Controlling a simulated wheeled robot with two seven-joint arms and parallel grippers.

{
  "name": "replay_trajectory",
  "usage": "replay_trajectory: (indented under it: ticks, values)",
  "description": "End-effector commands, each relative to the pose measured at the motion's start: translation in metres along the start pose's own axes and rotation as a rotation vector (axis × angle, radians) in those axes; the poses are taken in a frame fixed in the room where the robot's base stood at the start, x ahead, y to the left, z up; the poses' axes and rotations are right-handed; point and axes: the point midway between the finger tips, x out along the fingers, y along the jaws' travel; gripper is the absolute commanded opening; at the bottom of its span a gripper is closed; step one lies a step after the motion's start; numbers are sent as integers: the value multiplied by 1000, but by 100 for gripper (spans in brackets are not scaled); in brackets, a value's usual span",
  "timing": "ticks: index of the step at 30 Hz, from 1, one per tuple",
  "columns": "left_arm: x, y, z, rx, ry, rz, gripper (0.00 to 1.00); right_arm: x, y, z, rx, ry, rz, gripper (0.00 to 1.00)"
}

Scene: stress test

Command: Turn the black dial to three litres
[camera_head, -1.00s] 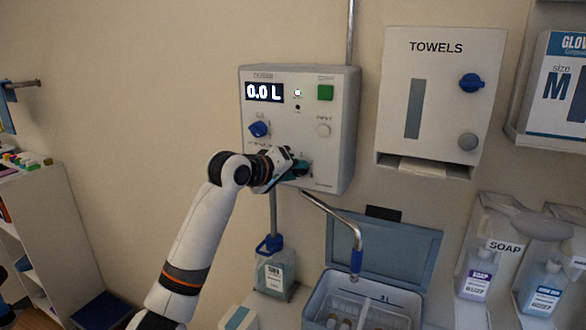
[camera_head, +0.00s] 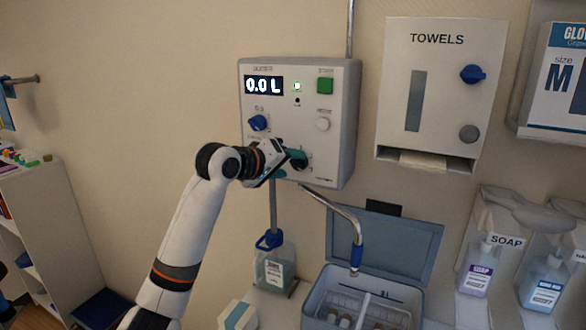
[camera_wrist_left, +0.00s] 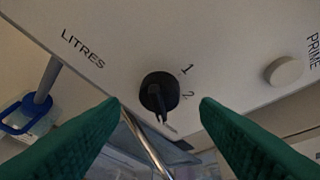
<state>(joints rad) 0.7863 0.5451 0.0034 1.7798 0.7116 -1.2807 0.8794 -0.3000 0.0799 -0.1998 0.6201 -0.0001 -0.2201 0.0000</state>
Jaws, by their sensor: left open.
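The dosing box (camera_head: 345,120) on the wall has a display (camera_head: 264,86) reading 0.0 L. The black dial (camera_head: 304,163) is low on its front, partly hidden by my left gripper (camera_head: 290,163). In the left wrist view the black dial (camera_wrist_left: 152,88) shows whole, with "LITRES" at upper left and the numerals 1 and 2 on its right. No numeral 3 shows. The green fingers of my left gripper (camera_wrist_left: 160,103) are open, one on each side below the dial in the picture, with gaps to it. My right gripper is not in view.
A blue knob (camera_head: 258,123), a white PRIME knob (camera_head: 322,124) and a green button (camera_head: 325,86) share the panel. A spout (camera_head: 345,215) bends down below it over an open box (camera_head: 316,304). A towel dispenser (camera_head: 440,90) hangs to the right.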

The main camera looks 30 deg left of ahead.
Motion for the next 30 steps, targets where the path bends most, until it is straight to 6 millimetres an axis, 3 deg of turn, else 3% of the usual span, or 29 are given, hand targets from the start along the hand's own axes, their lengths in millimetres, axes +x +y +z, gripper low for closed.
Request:
replay_trajectory:
  ticks: [6, 13, 18, 30]
  values:
    - [-48, 3, -2, 4, -4, 0, 57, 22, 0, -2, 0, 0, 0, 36]
    - [-84, 2, -1, 1, -1, 1, 57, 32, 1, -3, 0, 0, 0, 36]
    - [-94, 1, -1, 1, 1, 2, 57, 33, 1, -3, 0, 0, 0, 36]
    - [-94, 1, -1, 0, 1, 2, 57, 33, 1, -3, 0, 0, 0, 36]
